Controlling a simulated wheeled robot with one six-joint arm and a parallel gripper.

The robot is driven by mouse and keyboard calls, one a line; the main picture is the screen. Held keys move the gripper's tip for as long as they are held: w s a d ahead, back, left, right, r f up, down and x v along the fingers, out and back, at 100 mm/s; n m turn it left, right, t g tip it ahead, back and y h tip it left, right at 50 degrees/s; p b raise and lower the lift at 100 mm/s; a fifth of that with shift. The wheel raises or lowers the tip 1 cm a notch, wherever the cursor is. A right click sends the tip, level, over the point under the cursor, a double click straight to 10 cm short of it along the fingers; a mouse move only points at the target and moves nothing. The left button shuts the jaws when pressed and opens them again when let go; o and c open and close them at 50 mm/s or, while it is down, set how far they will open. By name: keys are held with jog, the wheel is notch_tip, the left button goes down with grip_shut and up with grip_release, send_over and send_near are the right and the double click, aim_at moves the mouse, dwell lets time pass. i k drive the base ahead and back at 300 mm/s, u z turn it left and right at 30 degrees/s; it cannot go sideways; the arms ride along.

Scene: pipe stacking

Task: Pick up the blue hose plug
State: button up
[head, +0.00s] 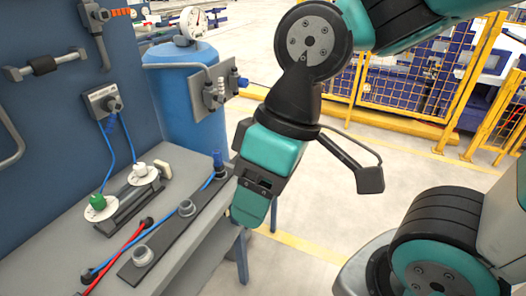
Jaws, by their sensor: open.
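The blue hose plug (218,163) stands upright at the far right end of a dark rail (165,226) on the grey bench. A blue hose (170,216) runs near it along the rail. My gripper (250,203) is just right of the plug, beyond the bench's right edge, and points down. It is open, and nothing shows between its jaws. The far finger is largely hidden by the gripper body. I cannot tell the exact gap to the plug.
A blue tank (185,95) with a valve block (211,91) rises behind. Free floor lies right.

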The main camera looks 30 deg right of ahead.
aim_at(218, 165)
jog(key=u, duration=2.15)
jog(key=k, duration=0.6)
jog(key=z, duration=0.55)
jog(key=k, duration=0.65)
jog(key=z, duration=1.2)
jog(key=i, duration=0.6)
jog(key=z, duration=0.8)
jog(key=i, duration=0.8)
jog(key=u, duration=0.25)
